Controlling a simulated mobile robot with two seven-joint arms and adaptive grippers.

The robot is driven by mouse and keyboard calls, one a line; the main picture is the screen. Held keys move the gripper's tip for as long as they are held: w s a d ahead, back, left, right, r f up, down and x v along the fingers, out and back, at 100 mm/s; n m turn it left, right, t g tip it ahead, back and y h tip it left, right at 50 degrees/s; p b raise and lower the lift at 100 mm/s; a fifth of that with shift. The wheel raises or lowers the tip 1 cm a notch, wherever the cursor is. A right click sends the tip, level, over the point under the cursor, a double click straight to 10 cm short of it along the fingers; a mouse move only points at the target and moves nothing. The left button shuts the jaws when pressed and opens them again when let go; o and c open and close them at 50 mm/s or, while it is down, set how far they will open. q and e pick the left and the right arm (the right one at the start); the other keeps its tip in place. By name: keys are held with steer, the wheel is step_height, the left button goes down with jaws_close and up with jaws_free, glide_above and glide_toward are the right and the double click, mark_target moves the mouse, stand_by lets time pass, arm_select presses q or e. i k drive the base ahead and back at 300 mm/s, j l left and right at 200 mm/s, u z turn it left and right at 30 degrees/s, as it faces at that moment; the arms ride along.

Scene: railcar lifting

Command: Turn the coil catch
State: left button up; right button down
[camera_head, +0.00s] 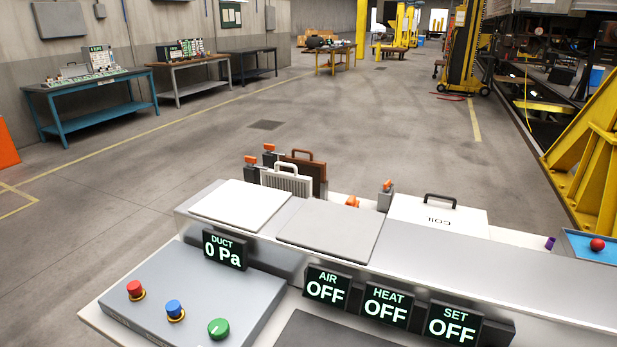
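A white panel marked COIL (470,218) with a black handle (440,197) lies at the back of the console, right of the middle. The word reads upside down from here. A small orange catch (388,185) stands on a grey block (385,201) at the left edge of this panel. Another orange piece (352,201) shows further left, partly hidden behind the grey lid. Neither of my grippers is in view, and nothing touches the panel or the catch.
Further left stand a white handled panel (287,180) and a brown one (305,165), with orange catches (251,160) beside them. The console front carries red (135,288), blue (175,309) and green (218,328) knobs. Displays read DUCT 0 Pa, AIR OFF, HEAT OFF, SET OFF.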

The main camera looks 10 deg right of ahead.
mark_target(388, 185)
steer(key=i+j+u, duration=0.15)
steer(key=j, duration=0.2)
steer(key=j+u, duration=0.15)
steer(key=j, duration=0.15)
steer(key=i+j+u, duration=0.2)
steer(key=j, duration=0.15)
steer(key=i+j+u, duration=1.3)
steer(key=i+l+z, duration=0.1)
steer(key=i+z, duration=0.4)
steer(key=i+j+z, duration=0.15)
steer(key=i+z, duration=0.3)
steer(key=i, duration=0.15)
steer(key=i+j+z, duration=0.3)
steer(key=i+z, duration=0.2)
steer(key=i+l+z, duration=0.25)
steer(key=i+z, duration=0.65)
steer(key=i, duration=0.2)
steer(key=i+j+z, duration=0.1)
steer(key=i+z, duration=0.5)
steer(key=i, duration=0.75)
steer(key=i+j+z, duration=0.15)
steer(key=i, duration=0.7)
steer(key=i+l+z, duration=0.15)
steer(key=i+z, duration=0.6)
steer(key=z, duration=0.15)
steer(key=i+j+z, duration=0.1)
steer(key=i+z, duration=0.35)
steer(key=i+j+z, duration=0.25)
steer(key=z, duration=0.2)
